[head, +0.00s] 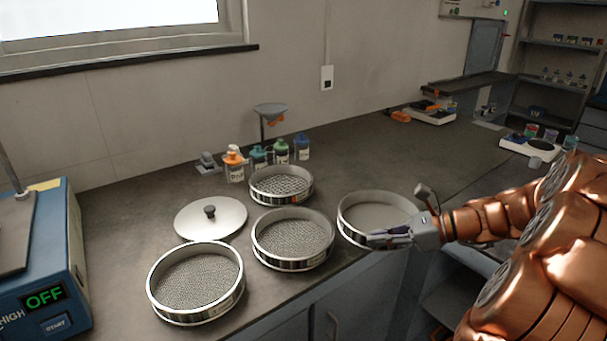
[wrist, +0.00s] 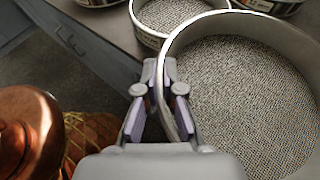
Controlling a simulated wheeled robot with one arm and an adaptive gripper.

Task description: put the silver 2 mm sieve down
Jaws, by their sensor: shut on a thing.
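A silver sieve (head: 378,212) with a pale mesh is at the right end of the sieve group, near the bench's front edge. My gripper (head: 388,238) is shut on its near rim from the right. In the wrist view the fingers (wrist: 160,80) pinch the wall of this sieve (wrist: 240,95), which looks about level. Its size marking cannot be read. I cannot tell for sure whether its underside touches the bench.
Three other silver sieves stand left of it: middle (head: 293,240), back (head: 281,186) and front left (head: 196,283). A round lid (head: 211,220) lies among them. A blue shaker base (head: 45,260) reads OFF. Bottles (head: 234,168) stand behind. The bench (head: 375,155) is clear behind the held sieve.

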